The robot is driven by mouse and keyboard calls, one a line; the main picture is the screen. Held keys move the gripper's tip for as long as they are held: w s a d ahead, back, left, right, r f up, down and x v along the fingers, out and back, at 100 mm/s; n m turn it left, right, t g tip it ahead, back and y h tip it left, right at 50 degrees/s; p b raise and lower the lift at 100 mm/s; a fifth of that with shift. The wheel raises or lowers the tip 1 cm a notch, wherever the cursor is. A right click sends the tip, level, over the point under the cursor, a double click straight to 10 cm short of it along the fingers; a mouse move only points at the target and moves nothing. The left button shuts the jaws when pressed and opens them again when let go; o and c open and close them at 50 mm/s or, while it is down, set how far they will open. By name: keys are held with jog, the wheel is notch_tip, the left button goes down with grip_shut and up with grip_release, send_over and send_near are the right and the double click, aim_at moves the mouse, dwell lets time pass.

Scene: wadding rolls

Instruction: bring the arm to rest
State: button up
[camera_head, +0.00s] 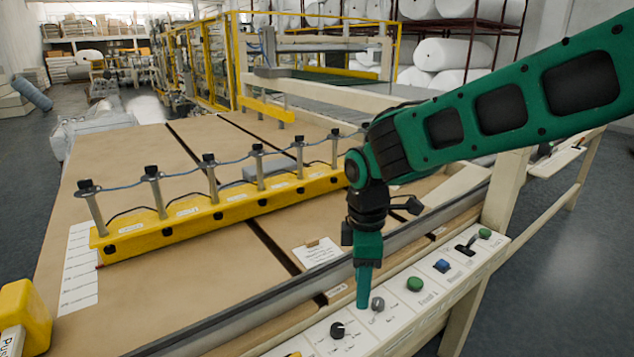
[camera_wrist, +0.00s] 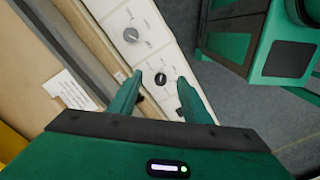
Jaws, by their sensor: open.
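My green arm reaches in from the right in the head view and bends down at its wrist. My gripper (camera_head: 364,290) hangs fingers-down over the white control panel (camera_head: 398,311), close to a grey knob (camera_head: 377,304). In the wrist view my gripper (camera_wrist: 157,97) is open, with its two green fingers apart. A black knob (camera_wrist: 161,79) shows between and beyond the fingertips, with nothing held. I cannot tell whether the fingertips touch the panel.
The panel also carries a dark knob (camera_head: 337,330), a green button (camera_head: 414,284), a blue button (camera_head: 442,265) and a black lever (camera_head: 466,245). A yellow bar (camera_head: 225,212) with several upright posts crosses the brown table (camera_head: 215,280). A metal rail (camera_head: 290,303) runs beside the panel.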

jog(key=s+d+r+m, duration=0.1)
jog(key=s+d+m, duration=0.1)
jog(key=d+m, duration=0.35)
jog(key=s+d+r+m, duration=0.1)
jog(key=s+d+m, duration=0.15)
jog(key=d, duration=0.55)
jog(key=s+d+r+m, duration=0.1)
jog(key=s+d+m, duration=0.1)
jog(key=d+m, duration=0.35)
jog(key=s+d+f+m, duration=0.1)
jog(key=s+d+m, duration=0.8)
jog(key=s, duration=0.5)
jog(key=d, duration=0.2)
jog(key=shift+s+d+m, duration=0.35)
jog(key=shift+d, duration=0.05)
